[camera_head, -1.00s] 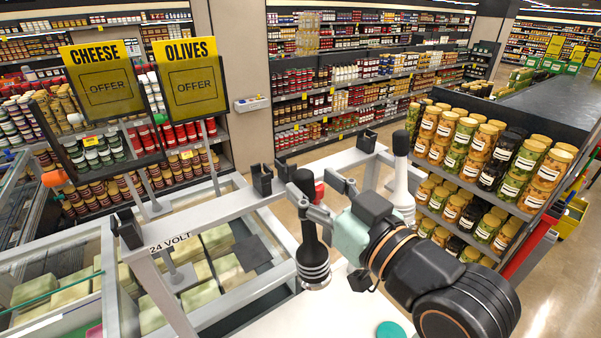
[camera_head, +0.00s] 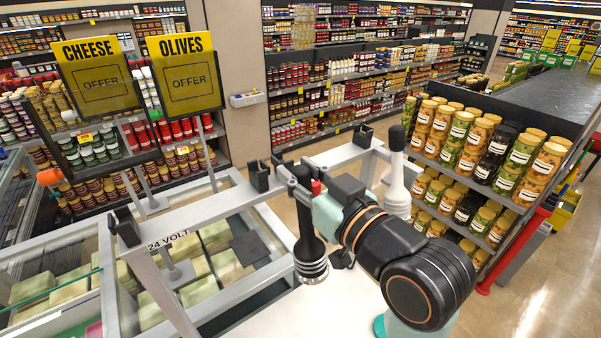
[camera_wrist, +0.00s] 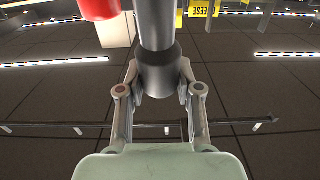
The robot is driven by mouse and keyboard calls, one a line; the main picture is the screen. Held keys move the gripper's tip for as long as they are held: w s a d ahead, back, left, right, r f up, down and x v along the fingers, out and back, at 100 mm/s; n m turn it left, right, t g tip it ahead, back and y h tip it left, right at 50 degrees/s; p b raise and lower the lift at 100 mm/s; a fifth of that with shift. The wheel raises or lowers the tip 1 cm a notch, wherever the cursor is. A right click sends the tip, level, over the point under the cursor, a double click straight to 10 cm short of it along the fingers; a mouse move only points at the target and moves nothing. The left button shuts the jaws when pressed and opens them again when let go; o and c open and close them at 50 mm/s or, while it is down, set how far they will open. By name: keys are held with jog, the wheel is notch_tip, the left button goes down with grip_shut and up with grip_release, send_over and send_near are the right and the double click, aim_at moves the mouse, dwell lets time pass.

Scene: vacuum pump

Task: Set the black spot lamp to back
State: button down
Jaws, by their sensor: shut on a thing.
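The black spot lamp (camera_head: 309,252) hangs upright, its wide ringed end down, beside the light-grey rail frame (camera_head: 222,203). My gripper (camera_head: 304,190) reaches in from the right and is shut on the lamp's upper stem. In the wrist view my gripper's fingers (camera_wrist: 160,82) close on both sides of the dark stem (camera_wrist: 158,55). A white spot lamp (camera_head: 397,182) with a black top stands at the right end of the frame. I cannot tell whether the black lamp touches a rail clip.
Dark clips sit along the frame: a middle clip (camera_head: 258,177), a far clip (camera_head: 363,136) and a left clip (camera_head: 127,230). A glass-topped food case lies below. A jar shelf (camera_head: 480,160) stands at right.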

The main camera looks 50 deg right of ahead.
jog(key=shift+s+f+b, duration=0.1)
jog(key=shift+f+b, duration=0.1)
jog(key=shift+b, duration=0.2)
jog(key=s+t+b, duration=0.1)
jog(key=b, duration=0.1)
jog(key=s+t+b, duration=0.1)
jog(key=s+b, duration=0.1)
jog(key=b, duration=0.1)
jog(key=s+a+t+b, duration=0.1)
jog(key=b, duration=0.1)
jog(key=shift+s+f+t+h, duration=0.2)
jog(key=shift+f+t+h, duration=0.15)
jog(key=shift+t+h, duration=0.05)
jog(key=shift+s+r+t+b, duration=0.2)
jog(key=shift+s+t+b, duration=0.3)
jog(key=shift+b, duration=0.45)
jog(key=shift+s+r, duration=0.1)
jog(key=shift+r, duration=0.15)
jog(key=c, duration=0.7)
grip_release()
jog(key=shift+a, duration=0.1)
jog(key=shift+c, duration=0.2)
jog(key=shift+s, duration=0.15)
